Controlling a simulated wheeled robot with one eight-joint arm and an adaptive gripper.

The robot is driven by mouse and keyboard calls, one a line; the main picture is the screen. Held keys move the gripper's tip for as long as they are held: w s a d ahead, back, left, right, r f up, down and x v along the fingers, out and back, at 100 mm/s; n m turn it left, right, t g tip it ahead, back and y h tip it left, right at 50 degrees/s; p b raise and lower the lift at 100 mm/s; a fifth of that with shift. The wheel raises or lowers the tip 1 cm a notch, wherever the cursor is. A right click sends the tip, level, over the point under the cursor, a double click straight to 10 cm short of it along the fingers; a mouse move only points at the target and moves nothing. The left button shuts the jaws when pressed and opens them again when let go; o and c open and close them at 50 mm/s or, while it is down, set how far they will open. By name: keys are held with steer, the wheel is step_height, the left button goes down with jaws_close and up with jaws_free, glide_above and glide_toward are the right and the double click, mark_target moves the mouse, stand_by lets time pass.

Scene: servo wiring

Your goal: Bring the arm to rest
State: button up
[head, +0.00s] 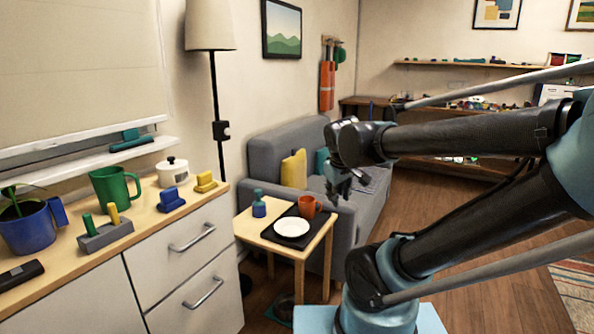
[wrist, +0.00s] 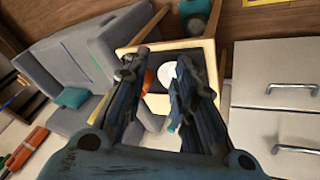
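My arm reaches in from the right of the head view, bent, with its forearm roughly level. My gripper (head: 339,188) hangs at its end, in front of the grey sofa and above the right side of the small side table (head: 254,234). In the wrist view the two dark fingers of my gripper (wrist: 158,75) stand apart with a gap between them. Nothing is held in the gap. The white plate (wrist: 166,73) and part of the orange mug (wrist: 149,80) show beyond the fingers, clear of them.
A drawer cabinet (head: 190,262) with a green mug (head: 113,187) stands left. The sofa (head: 277,157) stands behind. Wooden floor lies open at right.

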steer(key=s+d+f+m+g, duration=0.1)
steer(key=s+d+f+m, duration=0.2)
steer(key=s, duration=0.3)
steer(key=s+d+f+m+g, duration=0.2)
steer(key=s+d+f+m, duration=0.1)
steer(key=s+f, duration=0.3)
steer(key=shift+s+f+y, duration=0.15)
steer(key=shift+s+y, duration=0.15)
steer(key=shift+s, duration=0.3)
